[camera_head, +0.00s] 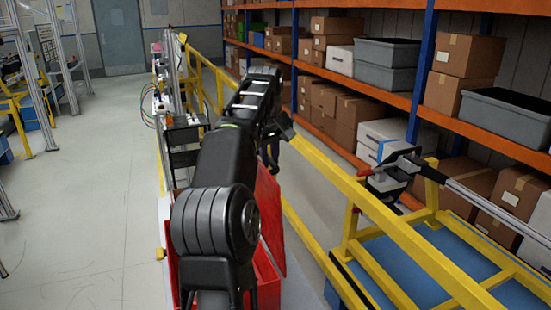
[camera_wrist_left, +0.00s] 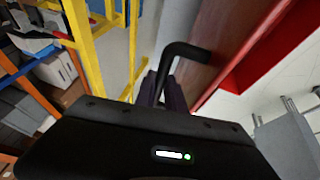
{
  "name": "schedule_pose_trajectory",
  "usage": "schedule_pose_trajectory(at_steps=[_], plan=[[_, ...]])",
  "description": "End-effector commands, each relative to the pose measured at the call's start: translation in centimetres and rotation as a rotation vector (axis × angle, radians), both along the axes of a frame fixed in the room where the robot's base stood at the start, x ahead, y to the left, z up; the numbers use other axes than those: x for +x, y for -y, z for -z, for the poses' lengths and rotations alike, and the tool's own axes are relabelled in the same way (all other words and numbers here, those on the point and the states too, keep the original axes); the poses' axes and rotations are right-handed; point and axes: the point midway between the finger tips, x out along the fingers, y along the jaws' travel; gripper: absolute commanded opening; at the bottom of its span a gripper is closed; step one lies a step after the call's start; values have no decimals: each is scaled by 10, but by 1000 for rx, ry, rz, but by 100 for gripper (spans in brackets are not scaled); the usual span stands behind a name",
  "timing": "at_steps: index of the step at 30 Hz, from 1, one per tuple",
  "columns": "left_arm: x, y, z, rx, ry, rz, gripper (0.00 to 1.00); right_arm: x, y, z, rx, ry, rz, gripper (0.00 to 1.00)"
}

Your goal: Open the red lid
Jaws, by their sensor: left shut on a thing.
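The red lid (camera_head: 271,215) is a flat red panel standing tilted up at the right side of a red box (camera_head: 266,277), partly hidden behind my left arm. In the left wrist view, the lid (camera_wrist_left: 232,45) runs close beside the gripper, with a black bent handle (camera_wrist_left: 187,50) beside it. My left gripper (camera_wrist_left: 162,88) is shut on the handle; the exact contact is dark and partly hidden by the gripper body. In the head view, my left gripper (camera_head: 272,150) is mostly hidden by my own arm, near the lid's top edge.
A yellow rail (camera_head: 375,210) runs close to the right of the lid. Shelves with cartons (camera_head: 345,115) stand beyond. A dark rack (camera_head: 185,140) stands ahead. The floor (camera_head: 90,200) at left is clear.

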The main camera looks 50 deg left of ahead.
Motion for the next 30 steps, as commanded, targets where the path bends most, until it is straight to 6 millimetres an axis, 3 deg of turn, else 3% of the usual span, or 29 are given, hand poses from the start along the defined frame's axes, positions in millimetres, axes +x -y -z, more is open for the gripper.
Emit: schedule_pose_trajectory(at_steps=[1, 14, 15, 22, 30], plan=[[-2, 1, 8, -10, -14, 2, 0, 0, 0, 2, 0, -1, 0, 36], [-5, 0, 7, -8, -16, -3, 0, 0, 0, 2, 1, -1, 0, 36], [-5, 0, 7, -8, -16, -3, 17, 0, 0, 2, 1, -1, 0, 36], [-4, 0, 4, -3, -9, -3, 36, 0, 0, 1, 1, 0, 0, 36], [-4, 0, 2, 0, -5, -4, 36, 0, 0, 1, 1, 0, 0, 36]])
